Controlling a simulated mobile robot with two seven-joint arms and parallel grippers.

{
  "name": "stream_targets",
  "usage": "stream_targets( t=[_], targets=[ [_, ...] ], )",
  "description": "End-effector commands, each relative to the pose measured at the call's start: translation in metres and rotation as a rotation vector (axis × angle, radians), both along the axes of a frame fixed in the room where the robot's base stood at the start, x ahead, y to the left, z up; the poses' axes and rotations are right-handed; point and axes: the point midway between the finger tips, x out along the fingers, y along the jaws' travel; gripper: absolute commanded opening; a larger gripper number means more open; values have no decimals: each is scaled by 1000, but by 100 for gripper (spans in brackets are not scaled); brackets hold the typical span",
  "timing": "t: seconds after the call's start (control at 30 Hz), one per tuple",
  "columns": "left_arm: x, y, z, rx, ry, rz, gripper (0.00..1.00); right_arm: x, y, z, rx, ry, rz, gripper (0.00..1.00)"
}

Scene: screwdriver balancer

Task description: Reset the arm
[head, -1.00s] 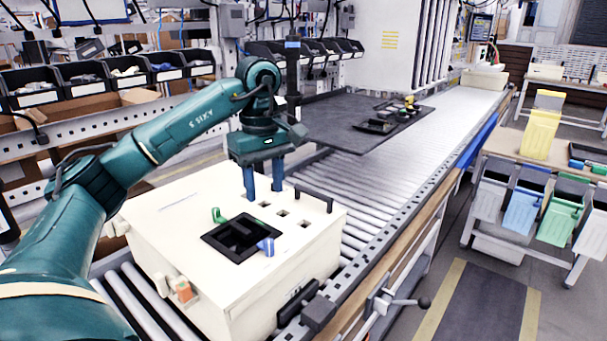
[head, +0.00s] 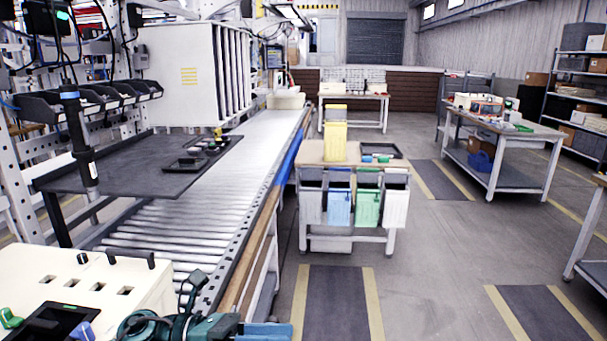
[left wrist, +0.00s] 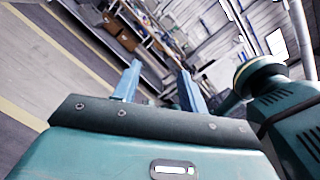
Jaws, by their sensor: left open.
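The gripper of my teal left arm (head: 268,330) is at the bottom edge of the head view, with its blue fingers toward the right. It is in front of and right of the white box (head: 130,275), apart from it. In the left wrist view the two blue fingers (left wrist: 158,88) stand apart with nothing between them, so the gripper is open and empty. Much of the arm is cut off by the bottom edge of the head view. My right gripper is not in view.
The roller conveyor (head: 225,170) runs away at the left. A dark screwdriver (head: 80,140) hangs over a dark board (head: 130,170). A cart with coloured bins (head: 350,205) stands mid-view.

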Motion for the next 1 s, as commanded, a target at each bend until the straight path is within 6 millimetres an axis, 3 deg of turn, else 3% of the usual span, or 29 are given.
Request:
stream_targets(
  t=[0.1,0.27,0.43,0.6,0.7,0.8,1.0],
  targets=[
    [3,-7,-2,-272,372,163,43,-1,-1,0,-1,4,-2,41],
    [15,14,-34,-605,906,391,43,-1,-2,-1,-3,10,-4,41],
    [3,51,-110,-942,1499,647,43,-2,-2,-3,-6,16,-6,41],
    [-49,82,-198,-1242,2020,897,43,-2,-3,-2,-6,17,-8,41],
    [-81,90,-231,-1362,2219,1001,43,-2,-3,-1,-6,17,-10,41],
    [-105,94,-250,-1437,2341,1071,43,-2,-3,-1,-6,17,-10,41],
    [-119,96,-260,-1478,2407,1110,43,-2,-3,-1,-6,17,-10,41]
  ],
)
